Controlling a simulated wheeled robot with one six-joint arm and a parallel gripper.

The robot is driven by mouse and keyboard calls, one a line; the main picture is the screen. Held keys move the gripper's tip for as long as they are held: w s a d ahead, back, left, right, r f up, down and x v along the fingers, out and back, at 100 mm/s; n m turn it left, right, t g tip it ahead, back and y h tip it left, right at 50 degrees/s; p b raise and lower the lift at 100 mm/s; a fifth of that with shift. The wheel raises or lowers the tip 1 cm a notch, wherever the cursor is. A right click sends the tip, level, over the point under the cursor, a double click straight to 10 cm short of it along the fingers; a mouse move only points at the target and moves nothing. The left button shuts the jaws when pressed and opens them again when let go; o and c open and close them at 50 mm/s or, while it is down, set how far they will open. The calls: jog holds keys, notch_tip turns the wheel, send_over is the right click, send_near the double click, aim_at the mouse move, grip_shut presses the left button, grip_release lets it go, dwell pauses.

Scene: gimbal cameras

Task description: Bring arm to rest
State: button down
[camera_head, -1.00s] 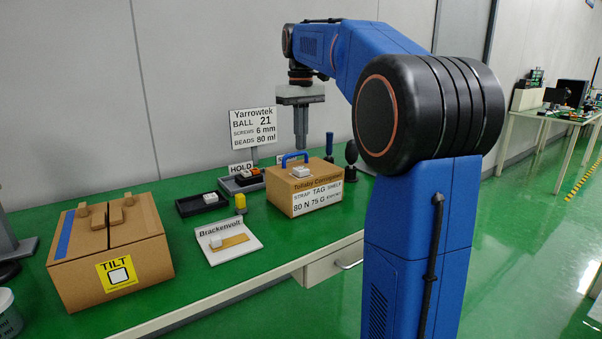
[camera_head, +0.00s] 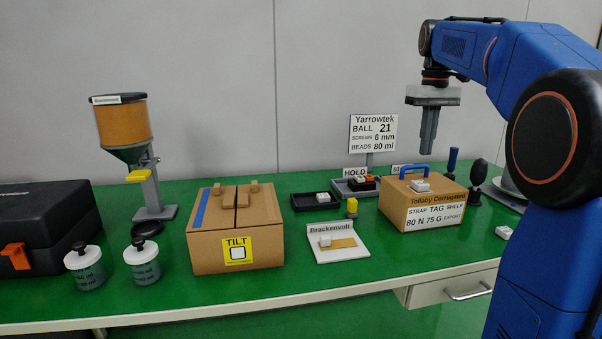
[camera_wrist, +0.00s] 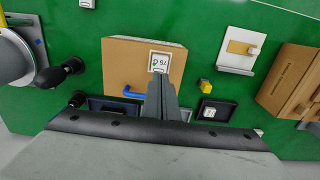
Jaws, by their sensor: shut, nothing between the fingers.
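My blue arm (camera_head: 480,50) reaches in from the right in the head view, bent over at the top. My gripper (camera_head: 428,148) hangs pointing down above the green bench, a little above the strapped Tollaby box. Its fingers are together with nothing between them. In the wrist view my gripper (camera_wrist: 165,82) shows as closed grey fingers in front of the cardboard box. I see no contact between the fingers and anything.
The Tollaby box (camera_head: 430,210) with its blue handle stands below my gripper. A TILT carton (camera_head: 200,250), a funnel hopper (camera_head: 122,125), two lidded jars, small trays and a black case (camera_head: 40,215) stand on the green bench (camera_head: 330,275). The Yarrowtek sign (camera_head: 373,133) stands behind.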

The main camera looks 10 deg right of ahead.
jog(key=s+a+f+t, duration=0.1)
jog(key=s+a+f, duration=0.4)
jog(key=s, duration=0.3)
jog(key=s+a+f+t, duration=0.1)
jog(key=s+a+f, duration=0.5)
jog(key=s, duration=0.2)
jog(key=s+a+f+t, duration=0.1)
jog(key=s+a+f, duration=0.1)
jog(key=s+f, duration=0.5)
jog(key=s+a+f+t, duration=0.1)
jog(key=s+a+f, duration=0.1)
jog(key=s+f, duration=0.5)
notch_tip(320, 180, down, 3)
jog(key=shift+a+f+t, duration=0.1)
jog(key=shift+a+t, duration=0.25)
jog(key=shift+t, duration=0.05)
